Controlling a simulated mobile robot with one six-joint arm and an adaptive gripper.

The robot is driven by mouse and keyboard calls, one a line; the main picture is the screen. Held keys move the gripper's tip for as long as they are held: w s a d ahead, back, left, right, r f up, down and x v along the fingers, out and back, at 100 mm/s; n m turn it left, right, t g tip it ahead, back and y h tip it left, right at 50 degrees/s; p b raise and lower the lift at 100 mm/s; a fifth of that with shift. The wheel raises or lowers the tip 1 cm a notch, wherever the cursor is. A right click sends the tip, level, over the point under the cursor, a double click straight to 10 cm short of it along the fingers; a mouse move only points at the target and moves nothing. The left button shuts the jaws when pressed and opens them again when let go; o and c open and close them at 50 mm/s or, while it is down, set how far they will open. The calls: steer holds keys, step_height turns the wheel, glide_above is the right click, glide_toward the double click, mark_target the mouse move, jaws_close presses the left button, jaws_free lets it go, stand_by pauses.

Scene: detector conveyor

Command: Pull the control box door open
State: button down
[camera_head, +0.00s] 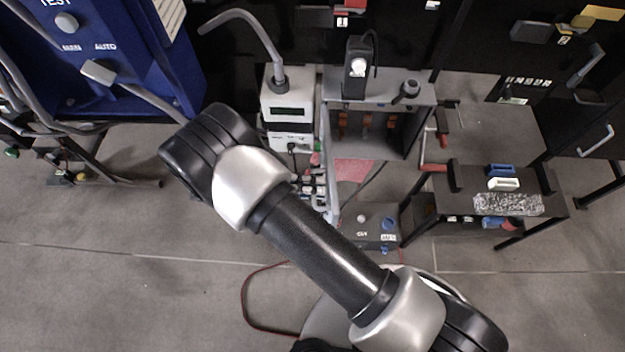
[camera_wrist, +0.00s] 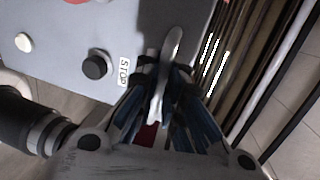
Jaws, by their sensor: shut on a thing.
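The control box (camera_head: 420,98) is a grey cabinet right of centre in the head view, and its dark inside with orange-brown parts shows. Its door (camera_head: 328,150) stands swung out from the left side, seen nearly edge-on. In the wrist view the door's grey face (camera_wrist: 60,55) carries a black knob, a white button and a STOP label. My gripper (camera_wrist: 160,90) is shut on the curved metal door handle (camera_wrist: 173,48), with its blue-padded fingers on both sides of it. In the head view my arm hides most of the gripper and the handle.
A white device (camera_head: 288,105) with a grey hose stands left of the box. A blue test panel (camera_head: 120,60) is at the upper left. A small grey button box (camera_head: 365,222) sits below the door. A dark table (camera_head: 535,185) stands at the right. Floor at the lower left is clear.

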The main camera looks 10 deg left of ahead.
steer(key=shift+a, duration=0.25)
steer(key=c, duration=2)
jaws_free()
steer(key=shift+o, duration=0.2)
steer(key=shift+a, duration=0.1)
steer(key=v, duration=1.1)
steer(key=shift+a, duration=0.4)
steer(key=shift+r, duration=0.15)
